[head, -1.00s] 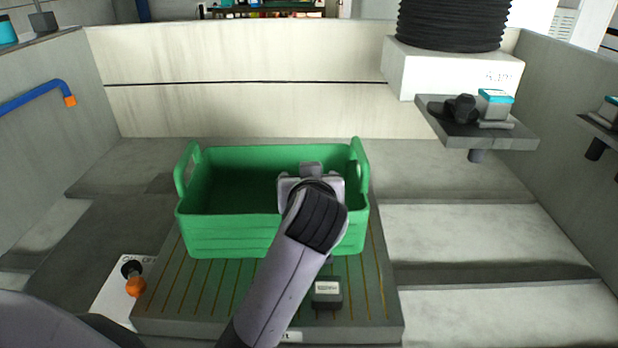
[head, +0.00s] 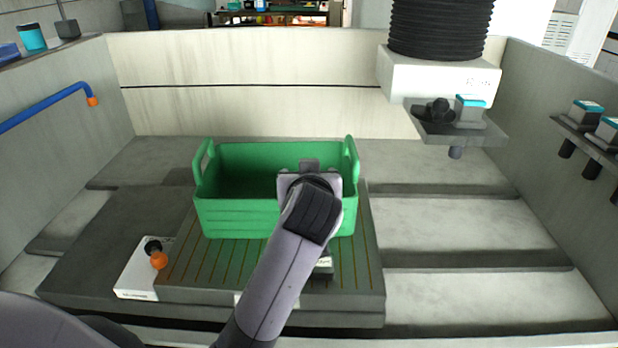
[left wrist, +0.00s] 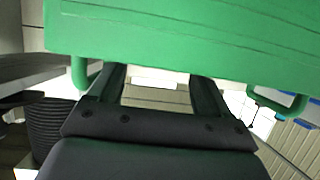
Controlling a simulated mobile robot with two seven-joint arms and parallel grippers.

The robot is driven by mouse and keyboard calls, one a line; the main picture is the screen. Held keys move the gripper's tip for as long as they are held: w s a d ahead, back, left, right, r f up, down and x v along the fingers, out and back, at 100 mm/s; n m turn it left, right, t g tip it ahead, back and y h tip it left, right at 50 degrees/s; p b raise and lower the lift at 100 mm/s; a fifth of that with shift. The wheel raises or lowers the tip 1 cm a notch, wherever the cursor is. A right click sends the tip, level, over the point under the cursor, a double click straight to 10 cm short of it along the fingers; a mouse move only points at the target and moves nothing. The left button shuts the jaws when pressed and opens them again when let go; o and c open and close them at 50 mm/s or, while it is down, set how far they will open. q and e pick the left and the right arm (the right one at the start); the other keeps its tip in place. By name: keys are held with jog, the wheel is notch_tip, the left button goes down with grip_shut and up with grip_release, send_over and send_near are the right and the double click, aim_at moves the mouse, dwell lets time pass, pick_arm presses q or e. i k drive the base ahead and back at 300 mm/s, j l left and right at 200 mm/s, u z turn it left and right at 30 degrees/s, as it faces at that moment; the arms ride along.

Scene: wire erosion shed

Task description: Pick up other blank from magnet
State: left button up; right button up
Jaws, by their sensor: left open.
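A dark blank with a pale label (head: 325,266) sits on the striped magnet plate (head: 190,262) in the head view. My left arm hides most of it. A green crate (head: 235,217) stands on the back part of the plate. My left gripper (head: 310,182) overlaps the crate's right half in the head view, and its fingertips are hidden there. In the left wrist view my left gripper (left wrist: 160,82) has its two fingers apart and no blank shows between them. The crate (left wrist: 190,30) fills the top of that view, close to the fingers. My right gripper is not in view.
A white plate with black and orange knobs (head: 158,260) is at the plate's left. A machine head with black bellows (head: 440,30) hangs at the back right, above a small shelf (head: 460,135) holding parts. Tank walls enclose the sides.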

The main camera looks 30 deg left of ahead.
aim_at(323, 269)
jog(key=k+l, duration=0.9)
jog(key=k, duration=0.15)
